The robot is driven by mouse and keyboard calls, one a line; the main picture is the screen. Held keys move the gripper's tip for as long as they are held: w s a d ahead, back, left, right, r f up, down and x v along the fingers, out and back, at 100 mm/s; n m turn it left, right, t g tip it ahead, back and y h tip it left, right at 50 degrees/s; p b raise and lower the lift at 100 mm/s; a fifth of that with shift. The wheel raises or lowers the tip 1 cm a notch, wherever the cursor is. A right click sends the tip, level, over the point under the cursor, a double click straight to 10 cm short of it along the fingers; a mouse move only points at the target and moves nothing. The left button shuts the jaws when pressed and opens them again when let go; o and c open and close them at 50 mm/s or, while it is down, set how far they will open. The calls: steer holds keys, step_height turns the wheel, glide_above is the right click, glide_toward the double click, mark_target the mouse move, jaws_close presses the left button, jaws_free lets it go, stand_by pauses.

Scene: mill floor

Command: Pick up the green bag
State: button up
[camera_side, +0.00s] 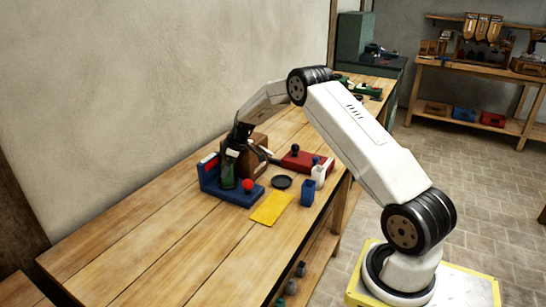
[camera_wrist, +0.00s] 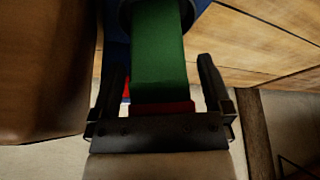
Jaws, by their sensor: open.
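The green bag (camera_side: 229,175) stands on the blue stand (camera_side: 211,178) near the wall side of the bench. In the wrist view my gripper (camera_wrist: 159,72) has one dark finger on each side of the bag, with a visible gap at the right one. Contact at the left finger is hard to judge. Something red shows behind the bag near the palm.
A brown box (camera_side: 256,141) stands close beside my gripper; it also fills the left of the wrist view (camera_wrist: 45,65). A red ball knob (camera_side: 248,185), yellow sheet (camera_side: 271,208), dark round dish (camera_side: 281,182), blue cup (camera_side: 308,193) and red block (camera_side: 300,160) lie nearby. The front-left bench is clear.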

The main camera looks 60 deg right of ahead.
steer(key=shift+x, duration=1.1)
jaws_close()
steer(key=shift+r, duration=0.1)
